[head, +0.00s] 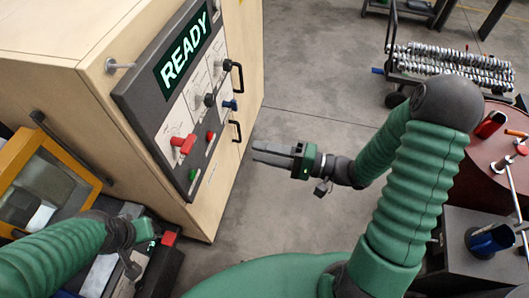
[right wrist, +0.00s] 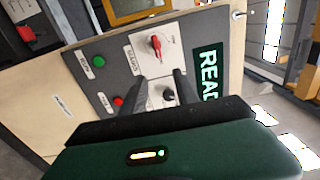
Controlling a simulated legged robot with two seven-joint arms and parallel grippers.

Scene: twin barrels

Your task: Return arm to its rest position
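My right arm comes in from the right in the head view, bent at the elbow. Its gripper (head: 256,153) hangs in free air to the right of the control panel (head: 150,112), apart from it. In the right wrist view its two dark fingers (right wrist: 162,82) stand apart with nothing between them, pointing toward the panel. My left arm comes in from the lower left. Its gripper (head: 146,232) is low beside the wooden cabinet (head: 85,30); its fingers cannot be made out clearly.
The panel carries a lit READY display (head: 183,57), a red switch (head: 183,144), a green button (head: 192,174) and knobs. Black handles (head: 234,77) stick out from the cabinet. A cart with metal coils (head: 450,65) and a dark red barrel (head: 490,165) stand right. Floor between is clear.

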